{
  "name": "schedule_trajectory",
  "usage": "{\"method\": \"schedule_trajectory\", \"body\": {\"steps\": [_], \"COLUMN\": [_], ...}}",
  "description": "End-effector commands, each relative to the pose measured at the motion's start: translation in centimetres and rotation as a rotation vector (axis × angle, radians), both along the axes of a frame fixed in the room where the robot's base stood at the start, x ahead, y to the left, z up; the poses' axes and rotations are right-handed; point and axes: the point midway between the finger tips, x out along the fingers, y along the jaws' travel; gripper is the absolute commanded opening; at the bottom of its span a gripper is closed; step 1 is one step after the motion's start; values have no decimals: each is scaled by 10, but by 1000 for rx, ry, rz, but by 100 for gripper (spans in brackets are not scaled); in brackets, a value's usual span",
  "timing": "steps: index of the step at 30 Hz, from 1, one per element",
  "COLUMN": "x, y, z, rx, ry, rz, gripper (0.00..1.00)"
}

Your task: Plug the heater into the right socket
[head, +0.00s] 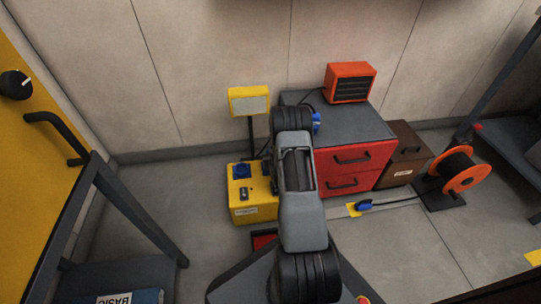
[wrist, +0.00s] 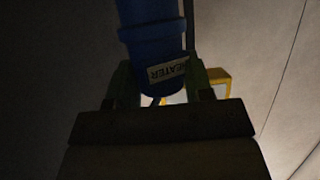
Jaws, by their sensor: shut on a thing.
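The heater (head: 350,82) is an orange box with a dark grille on top of the red-fronted cabinet. Its blue plug (wrist: 152,40), with a white label reading HEATER, is held between the fingers of my gripper (wrist: 160,82). A blue part of it also shows beside my arm in the head view (head: 316,123). My gripper is shut on it, above the cabinet's left part, mostly hidden by my arm in the head view. The yellow socket box (head: 258,212) stands on the floor to the left. A blue socket (head: 241,171) shows on its top; my arm hides its right side.
A yellow lamp (head: 249,102) on a post stands behind the socket box. The grey-topped red cabinet (head: 355,127) is on the right. Another blue plug (head: 365,206) lies on the floor, by a cable from an orange reel (head: 458,171). A yellow cabinet (head: 40,130) is at left.

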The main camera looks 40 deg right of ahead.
Motion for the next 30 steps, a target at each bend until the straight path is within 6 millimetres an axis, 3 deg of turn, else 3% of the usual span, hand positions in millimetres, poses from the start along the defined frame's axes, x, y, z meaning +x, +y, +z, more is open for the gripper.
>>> {"method": "schedule_trajectory", "body": {"steps": [21,30], "x": [0,0], "y": [0,0], "z": [-14,-11], "rx": [0,-1], "ry": [-1,-2], "rz": [0,0], "gripper": [17,17]}}
